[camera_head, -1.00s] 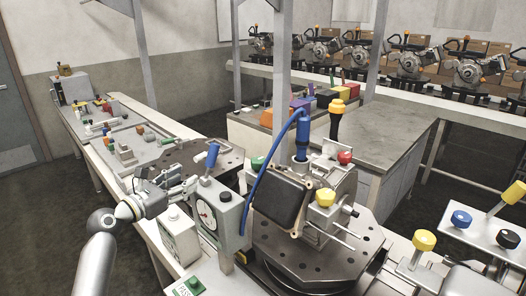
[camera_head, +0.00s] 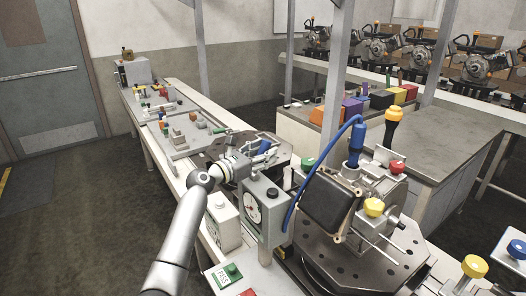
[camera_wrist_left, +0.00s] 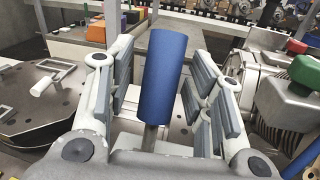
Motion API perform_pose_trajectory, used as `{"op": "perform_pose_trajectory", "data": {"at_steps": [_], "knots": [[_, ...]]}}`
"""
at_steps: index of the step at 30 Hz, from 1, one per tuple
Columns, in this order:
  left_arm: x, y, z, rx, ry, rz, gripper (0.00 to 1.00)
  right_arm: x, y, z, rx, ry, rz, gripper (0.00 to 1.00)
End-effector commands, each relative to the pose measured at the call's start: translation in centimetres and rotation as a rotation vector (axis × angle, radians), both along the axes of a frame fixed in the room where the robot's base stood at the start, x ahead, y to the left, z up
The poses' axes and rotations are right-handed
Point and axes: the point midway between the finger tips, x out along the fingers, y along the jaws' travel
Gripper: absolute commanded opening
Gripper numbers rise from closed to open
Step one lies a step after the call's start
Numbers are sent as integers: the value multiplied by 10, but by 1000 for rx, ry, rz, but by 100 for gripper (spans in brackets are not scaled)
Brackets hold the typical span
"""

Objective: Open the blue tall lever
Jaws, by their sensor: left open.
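The blue tall lever (camera_head: 264,146) rises beside the round dark plate, just behind the gauge box in the head view. My left gripper (camera_head: 250,163) is at the lever and partly hides its lower part. In the left wrist view the lever's blue cylindrical grip (camera_wrist_left: 166,72) stands between the two finger pads of the open left gripper (camera_wrist_left: 160,95). A gap shows on each side of the grip, so the fingers do not appear to close on it. A grey shaft shows below the grip. My right gripper is not in view.
The gauge box (camera_head: 265,208) stands close in front of my left gripper. A white box (camera_head: 224,222) is beside my forearm. A black-covered machine (camera_head: 328,203) with a blue-handled cable (camera_head: 356,143) is to the right. Open floor lies left of the bench.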

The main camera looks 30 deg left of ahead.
Motion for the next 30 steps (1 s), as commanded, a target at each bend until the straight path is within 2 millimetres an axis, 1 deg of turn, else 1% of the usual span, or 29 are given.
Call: {"op": "perform_pose_trajectory", "data": {"at_steps": [8, 11, 18, 20, 26, 30], "knots": [[2, -1, 0, 0, -1, 0, 48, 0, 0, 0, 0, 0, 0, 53], [2, 0, 0, 0, -1, 0, 37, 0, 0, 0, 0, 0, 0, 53], [1, 0, 0, 0, -1, 0, 7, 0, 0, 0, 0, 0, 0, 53], [1, 0, 0, 0, 0, 0, 0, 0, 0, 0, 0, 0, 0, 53], [1, -1, 0, 0, -1, 0, 0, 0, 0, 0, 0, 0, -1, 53], [2, -7, -1, -6, -15, -1, 0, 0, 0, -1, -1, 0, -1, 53]]}}
